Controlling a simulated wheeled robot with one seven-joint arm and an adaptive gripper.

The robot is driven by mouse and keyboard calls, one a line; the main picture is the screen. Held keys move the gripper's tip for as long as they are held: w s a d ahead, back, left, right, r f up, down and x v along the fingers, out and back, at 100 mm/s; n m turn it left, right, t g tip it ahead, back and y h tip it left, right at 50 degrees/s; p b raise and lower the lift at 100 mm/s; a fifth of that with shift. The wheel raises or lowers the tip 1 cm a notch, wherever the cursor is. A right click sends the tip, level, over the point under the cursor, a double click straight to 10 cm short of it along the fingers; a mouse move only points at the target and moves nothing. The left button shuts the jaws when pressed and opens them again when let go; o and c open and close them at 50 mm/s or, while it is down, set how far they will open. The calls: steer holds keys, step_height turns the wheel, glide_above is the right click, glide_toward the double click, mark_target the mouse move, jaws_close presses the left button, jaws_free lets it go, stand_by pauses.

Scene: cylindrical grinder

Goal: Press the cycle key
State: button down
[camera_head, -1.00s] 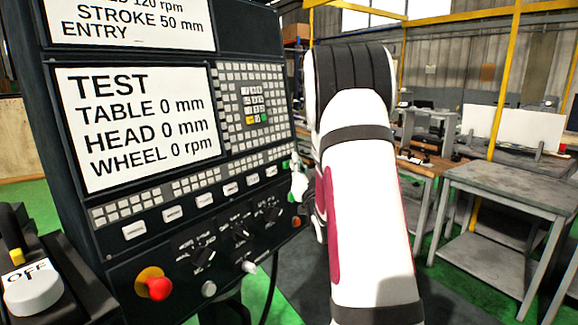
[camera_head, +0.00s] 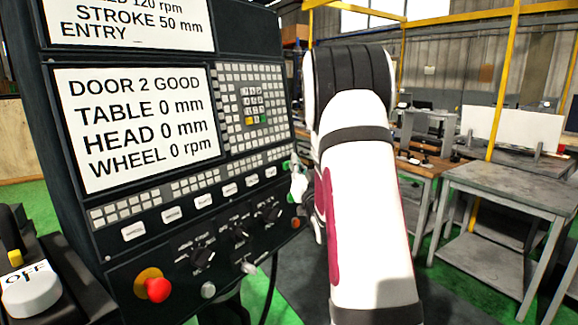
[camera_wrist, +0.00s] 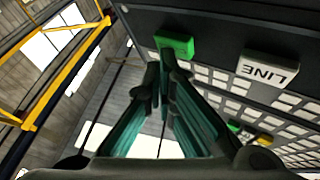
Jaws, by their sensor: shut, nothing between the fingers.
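The control panel (camera_head: 110,250) stands at the left with keys, knobs and two screens. A green key (camera_head: 287,166) sits at the right end of its row of large white keys; I take it for the cycle key, as its label cannot be read. It shows as a green block in the wrist view (camera_wrist: 176,46). My gripper (camera_wrist: 160,66) is shut and empty, its fingertips right at the green key's lower edge in the wrist view. I cannot tell whether they touch. In the head view my arm hides most of the gripper.
The lower screen (camera_head: 140,130) reads DOOR 2 GOOD, with table, head and wheel at 0. A white LINE key (camera_wrist: 268,70) neighbours the green key. A red button (camera_head: 157,289) and an OFF knob (camera_head: 30,292) are lower left. A grey table (camera_head: 510,190) stands right.

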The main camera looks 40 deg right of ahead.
steer(key=shift+s+d+r, duration=0.1)
steer(key=shift+s, duration=0.5)
steer(key=s+p, duration=0.1)
steer(key=s, duration=0.2)
steer(key=s+r+p, duration=0.1)
steer(key=shift+s+d+p, duration=0.3)
steer(key=shift+s+d, duration=0.05)
steer(key=shift+s, duration=0.05)
stand_by(0.6)
steer(key=w+a+r+n+g+y, duration=0.1)
steer(key=a+r+g+y, duration=0.15)
steer(key=a, duration=0.75)
steer(key=a+r+n+g+y, duration=0.1)
steer(key=a+r+g+y, duration=0.2)
steer(key=a, duration=0.7)
steer(key=s+a+f+n+g+y, duration=0.2)
steer(key=s+a+g, duration=0.2)
steer(key=s+a, duration=0.6)
steer(key=s+a+f+n+g+y, duration=0.2)
steer(key=s+a+f+n+g, duration=0.1)
steer(key=s+a, duration=0.8)
steer(key=s+g, duration=0.1)
steer(key=s, duration=0.2)
steer(key=shift+f+n+y, duration=0.3)
steer(key=shift+f+y, duration=0.05)
